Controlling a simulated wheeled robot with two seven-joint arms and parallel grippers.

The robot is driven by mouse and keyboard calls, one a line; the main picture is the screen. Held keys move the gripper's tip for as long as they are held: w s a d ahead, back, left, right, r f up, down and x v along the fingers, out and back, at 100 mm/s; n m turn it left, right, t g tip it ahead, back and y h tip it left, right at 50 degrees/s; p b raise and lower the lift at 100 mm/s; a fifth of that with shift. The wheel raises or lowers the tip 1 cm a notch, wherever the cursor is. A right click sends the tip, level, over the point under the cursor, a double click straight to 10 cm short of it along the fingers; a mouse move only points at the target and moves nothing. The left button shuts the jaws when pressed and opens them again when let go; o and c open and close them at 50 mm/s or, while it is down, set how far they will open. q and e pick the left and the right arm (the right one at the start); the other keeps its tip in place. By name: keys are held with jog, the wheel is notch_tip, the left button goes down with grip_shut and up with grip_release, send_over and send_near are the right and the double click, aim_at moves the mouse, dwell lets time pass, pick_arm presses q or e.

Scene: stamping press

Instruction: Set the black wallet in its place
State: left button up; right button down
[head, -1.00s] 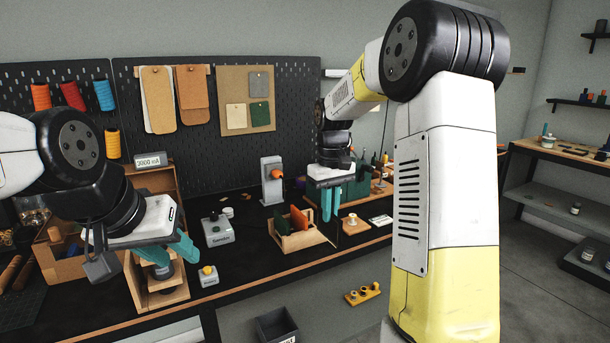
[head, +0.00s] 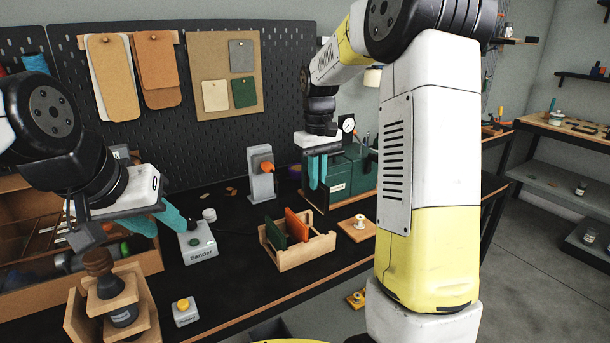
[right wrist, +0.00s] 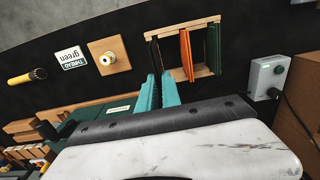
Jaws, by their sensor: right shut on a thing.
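My right gripper (head: 318,172) is shut on the black wallet, seen edge-on as a thin dark slab (right wrist: 153,54) beyond the teal fingertips (right wrist: 158,90) in the right wrist view. The wooden rack (head: 307,251) stands on the bench with a green wallet (head: 276,234) and an orange wallet (head: 297,224) upright in it. In the wrist view the black wallet overlaps the rack's left end (right wrist: 168,78), beside the orange one; I cannot tell whether it is inside or above. My left gripper (head: 128,232) is open and empty at the left.
A green cabinet (head: 350,178) stands behind.

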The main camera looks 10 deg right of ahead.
aim_at(317, 207)
jog(key=shift+f, duration=2.3)
jog(key=shift+f, duration=0.1)
jog(key=shift+f, duration=2.35)
jog(key=c, duration=1.5)
grip_release()
jog(key=shift+o, duration=0.2)
jog(key=shift+r, duration=0.1)
